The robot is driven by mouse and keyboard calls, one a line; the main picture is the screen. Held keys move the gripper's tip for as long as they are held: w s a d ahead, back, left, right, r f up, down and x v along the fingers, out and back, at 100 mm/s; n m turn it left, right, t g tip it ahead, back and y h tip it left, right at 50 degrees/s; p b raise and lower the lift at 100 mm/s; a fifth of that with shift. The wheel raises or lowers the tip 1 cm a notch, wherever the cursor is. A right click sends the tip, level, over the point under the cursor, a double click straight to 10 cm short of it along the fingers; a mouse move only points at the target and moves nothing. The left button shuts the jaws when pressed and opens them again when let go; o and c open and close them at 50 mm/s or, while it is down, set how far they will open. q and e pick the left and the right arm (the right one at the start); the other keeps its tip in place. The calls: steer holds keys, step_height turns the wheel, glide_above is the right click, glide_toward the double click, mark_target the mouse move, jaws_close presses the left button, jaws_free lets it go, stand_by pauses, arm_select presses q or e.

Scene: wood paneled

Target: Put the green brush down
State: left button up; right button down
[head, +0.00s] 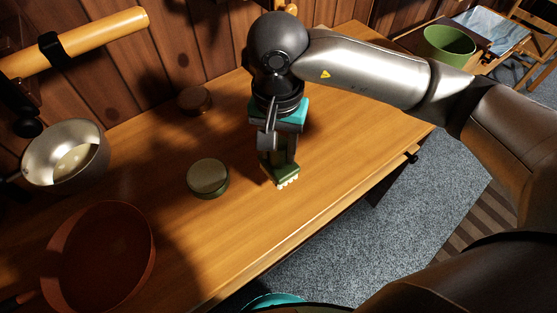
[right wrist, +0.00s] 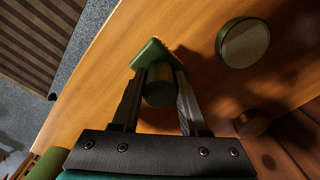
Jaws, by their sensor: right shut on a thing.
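The green brush (head: 284,175) has a green body with pale bristles at its lower end. It is at the wooden table, near the middle of its right half, and I cannot tell whether the bristles touch the top. My right gripper (head: 278,158) points down from above and is shut on the brush. In the right wrist view the green brush (right wrist: 157,84) sits between the two fingers (right wrist: 158,90), its wider head beyond the tips. My left gripper is not in view.
Bare wood surrounds the brush. The table's front edge is close by. A green bucket (head: 449,45) stands at the back right.

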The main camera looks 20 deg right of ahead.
mark_target(278, 163)
steer(key=shift+f, duration=2.1)
steer(key=shift+f+b, duration=0.1)
steer(key=shift+b, duration=0.2)
steer(key=shift+f, duration=0.15)
steer(key=shift+c, duration=2.2)
jaws_free()
steer(key=shift+r, duration=0.2)
steer(key=shift+r, duration=0.15)
step_height(278, 163, up, 12)
steer(key=shift+s+f+p, duration=0.1)
steer(key=shift+p, duration=0.35)
steer(key=shift+s, duration=0.1)
